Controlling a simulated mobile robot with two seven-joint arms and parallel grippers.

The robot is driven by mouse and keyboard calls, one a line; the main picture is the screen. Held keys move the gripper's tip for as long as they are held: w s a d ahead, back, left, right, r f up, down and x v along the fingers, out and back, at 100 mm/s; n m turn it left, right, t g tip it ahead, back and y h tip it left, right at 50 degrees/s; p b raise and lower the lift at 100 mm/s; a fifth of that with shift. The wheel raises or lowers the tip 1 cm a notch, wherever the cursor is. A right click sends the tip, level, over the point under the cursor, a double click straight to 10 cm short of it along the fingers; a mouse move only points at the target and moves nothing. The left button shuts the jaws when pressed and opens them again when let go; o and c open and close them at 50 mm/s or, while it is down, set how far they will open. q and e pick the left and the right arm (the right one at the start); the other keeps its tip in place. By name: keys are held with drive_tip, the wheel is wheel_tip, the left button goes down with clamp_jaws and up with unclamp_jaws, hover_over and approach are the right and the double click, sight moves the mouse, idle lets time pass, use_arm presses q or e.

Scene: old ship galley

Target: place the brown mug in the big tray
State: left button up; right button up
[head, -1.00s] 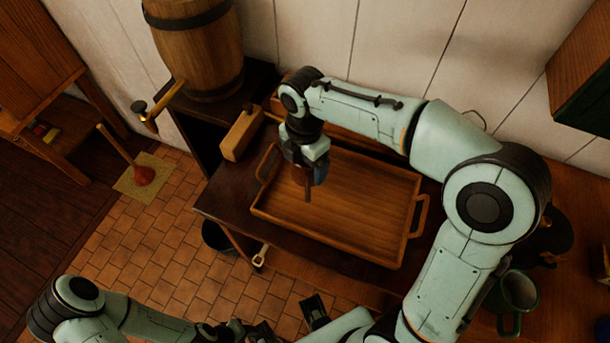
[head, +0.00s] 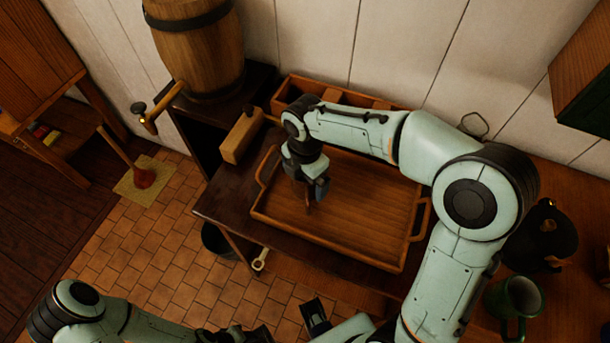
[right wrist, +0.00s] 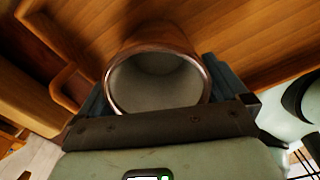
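The big wooden tray (head: 350,258) lies on the dark counter in the middle of the head view. My right gripper (head: 312,192) is over the left part of the tray, pointing down. In the right wrist view the brown mug (right wrist: 160,38) stands between the fingers of my right gripper (right wrist: 160,95), with a coppery rim and a grey, empty-looking inside. The fingers are on both sides of it. In the head view the gripper mostly hides the mug; whether its base touches the tray is hidden. My left gripper (head: 315,315) is low at the bottom edge, partly cut off.
A wooden box (head: 242,137) stands left of the tray, and a divided wooden rack (head: 325,92) lies behind it. A barrel (head: 197,50) stands at the back left. A green mug (head: 516,297) and a dark pot (head: 543,236) are on the right. The tray's right part is clear.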

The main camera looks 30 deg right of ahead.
wheel_tip(320, 180, up, 12)
drive_tip(key=p, duration=0.2)
drive_tip(key=shift+r, duration=0.2)
idle(0.7)
